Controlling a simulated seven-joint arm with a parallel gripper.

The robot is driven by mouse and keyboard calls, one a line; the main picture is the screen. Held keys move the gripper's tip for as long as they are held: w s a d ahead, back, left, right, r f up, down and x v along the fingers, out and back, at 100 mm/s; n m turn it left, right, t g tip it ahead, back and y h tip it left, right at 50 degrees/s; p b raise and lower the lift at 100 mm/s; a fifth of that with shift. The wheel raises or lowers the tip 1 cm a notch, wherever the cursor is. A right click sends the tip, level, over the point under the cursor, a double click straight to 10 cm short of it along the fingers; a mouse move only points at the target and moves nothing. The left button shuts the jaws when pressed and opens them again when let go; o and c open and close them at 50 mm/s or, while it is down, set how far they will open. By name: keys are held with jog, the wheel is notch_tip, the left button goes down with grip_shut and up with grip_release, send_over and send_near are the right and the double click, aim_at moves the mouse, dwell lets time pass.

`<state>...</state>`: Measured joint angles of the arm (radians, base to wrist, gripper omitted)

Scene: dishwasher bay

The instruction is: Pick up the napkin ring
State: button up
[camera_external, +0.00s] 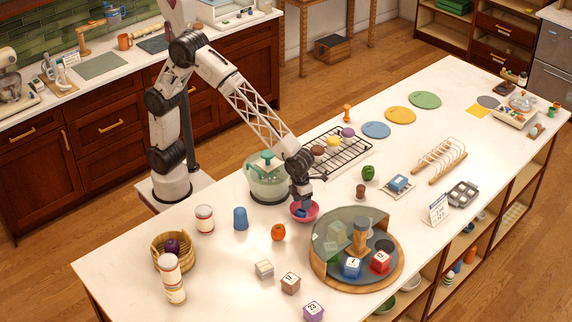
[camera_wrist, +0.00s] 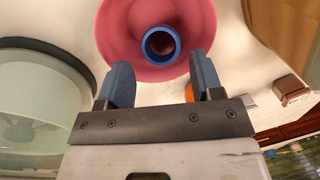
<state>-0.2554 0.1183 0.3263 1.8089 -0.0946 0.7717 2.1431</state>
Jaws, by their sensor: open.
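The napkin ring (camera_wrist: 146,46) is a blue ring lying inside a pink bowl (camera_wrist: 190,22). In the external view the pink bowl (camera_external: 311,216) stands on the white counter, and the blue ring (camera_external: 301,212) shows only partly beneath my gripper. In the wrist view my gripper (camera_wrist: 160,80) is open, with its two blue fingers apart and nothing between them. The ring appears just beyond the fingertips, roughly centred between them. In the external view my gripper (camera_external: 304,203) is over the bowl, pointing down. The exact gap to the ring cannot be told.
A green-tinted pot or salad spinner (camera_external: 268,187) stands close on the left of the bowl. A round wooden tray (camera_external: 396,279) with a clear dome is close on the right. An orange pepper-like item (camera_external: 278,232) and a blue cup (camera_external: 240,218) stand nearby.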

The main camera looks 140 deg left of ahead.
jog(key=shift+w+d+f, duration=0.1)
jog(key=shift+w+f, duration=0.05)
jog(key=shift+f, duration=0.9)
jog(key=shift+w+f, duration=0.15)
jog(key=shift+f, duration=0.9)
jog(key=c, duration=0.7)
jog(key=shift+r, duration=0.15)
jog(key=shift+r, duration=4.85)
